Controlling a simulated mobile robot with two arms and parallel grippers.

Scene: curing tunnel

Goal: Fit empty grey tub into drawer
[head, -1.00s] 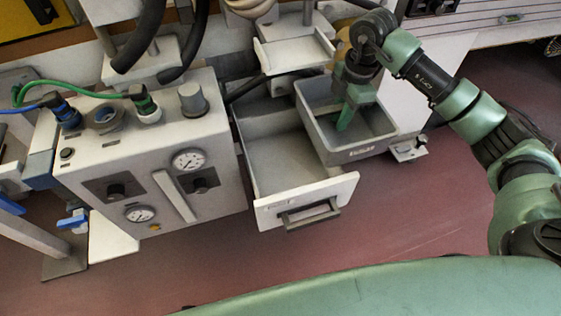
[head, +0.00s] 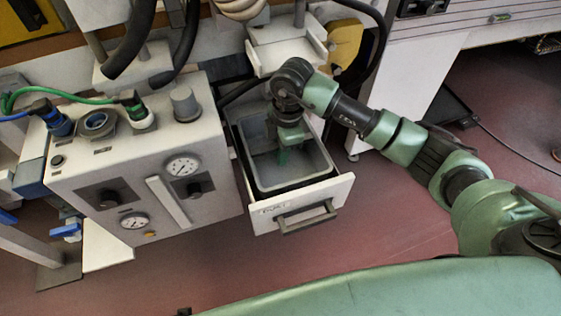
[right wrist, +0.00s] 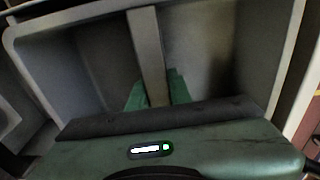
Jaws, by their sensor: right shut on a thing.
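The grey tub (head: 308,164) is empty and lies within the outline of the open drawer (head: 335,192) in the head view. A dark gap shows between the tub and the drawer front; I cannot tell whether the tub rests on the drawer floor or hangs above it. My right gripper (head: 283,156) reaches down into the tub. In the right wrist view, its green fingers (right wrist: 157,92) are shut on a grey upright strip (right wrist: 147,50) inside the tub (right wrist: 210,50). The left gripper is not in view.
A grey control box (head: 125,175) with gauges and knobs stands directly left of the drawer. A pale open tray (head: 285,52) juts out above the drawer's back end. Red floor (head: 385,215) is clear in front and to the right.

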